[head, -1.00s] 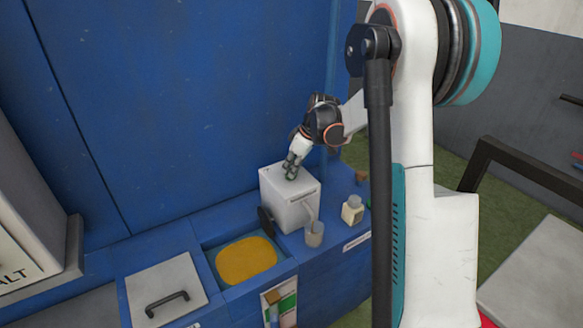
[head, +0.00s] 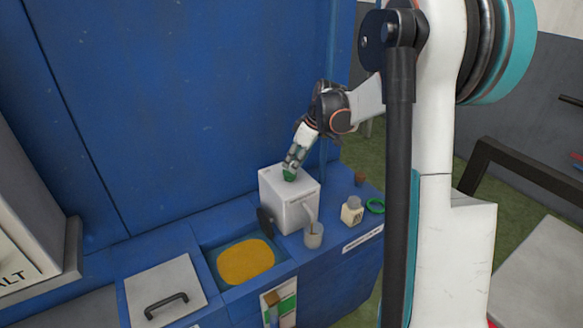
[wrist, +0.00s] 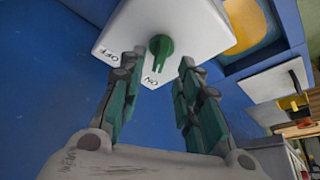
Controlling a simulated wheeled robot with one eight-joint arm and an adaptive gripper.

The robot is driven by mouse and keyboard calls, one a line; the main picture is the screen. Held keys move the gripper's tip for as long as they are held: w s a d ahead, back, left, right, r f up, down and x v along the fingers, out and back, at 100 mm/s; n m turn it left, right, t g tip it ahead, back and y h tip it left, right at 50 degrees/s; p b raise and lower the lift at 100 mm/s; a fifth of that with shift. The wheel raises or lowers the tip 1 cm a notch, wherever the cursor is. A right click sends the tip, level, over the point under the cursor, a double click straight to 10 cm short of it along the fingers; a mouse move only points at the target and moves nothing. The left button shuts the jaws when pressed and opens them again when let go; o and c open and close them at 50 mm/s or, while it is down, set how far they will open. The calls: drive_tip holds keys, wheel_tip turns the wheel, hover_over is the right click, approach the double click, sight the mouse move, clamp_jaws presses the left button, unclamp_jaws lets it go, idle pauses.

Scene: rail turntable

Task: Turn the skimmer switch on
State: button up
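The skimmer is a white box (head: 289,200) on the blue counter, with a spout over a small cup (head: 314,236). Its green switch knob (wrist: 160,46) is on the top face, between the OFF and ON labels in the wrist view. The knob's pointer is turned toward the ON label (wrist: 151,82). In the head view the knob (head: 289,175) shows just under my fingertips. My gripper (wrist: 160,62) is open, its two fingers apart on either side of the knob's pointer end, with a visible gap and nothing held. It also shows above the box in the head view (head: 292,160).
A basin with a yellow surface (head: 246,261) and a dark disc (head: 265,222) are beside the box. A lid with a black handle (head: 166,305) is at left. A blue wall (head: 190,110) stands behind.

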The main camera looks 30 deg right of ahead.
drive_tip(key=v, duration=0.7)
drive_tip(key=shift+s+r, duration=0.2)
drive_tip(key=shift+r, duration=0.15)
